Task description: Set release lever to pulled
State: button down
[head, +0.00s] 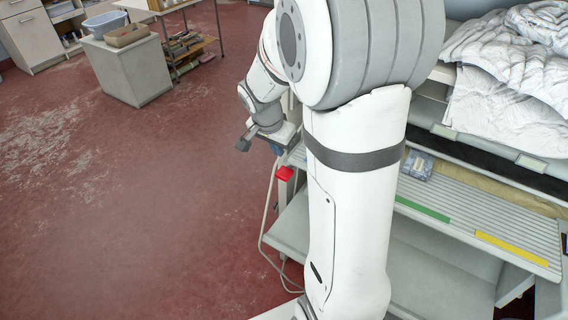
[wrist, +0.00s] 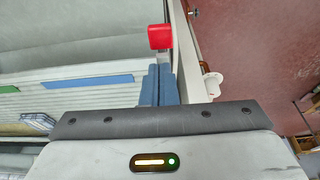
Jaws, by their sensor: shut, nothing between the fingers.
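The release lever appears to be the red block-shaped handle (head: 284,173) at the left end of the ironer, just below my wrist in the head view. In the wrist view the red handle (wrist: 160,37) is straight beyond the fingertips, beside a pale upright panel edge. My gripper (wrist: 158,68) shows as two blue fingers pressed together, empty. A small gap shows between the fingertips and the handle; I cannot tell the depth. In the head view my arm hides most of the gripper. The lever's shaft and pivot are mostly hidden.
The ironer's slatted feed table (head: 470,225) with green and yellow strips lies to the right. White crumpled linen (head: 515,60) lies above it. A pale hose (head: 266,215) hangs at the ironer's left end. A white fitting (wrist: 212,85) is right of my fingers. The red floor at left is open.

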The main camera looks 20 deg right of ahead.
aim_at(285, 171)
jog(key=x, duration=1)
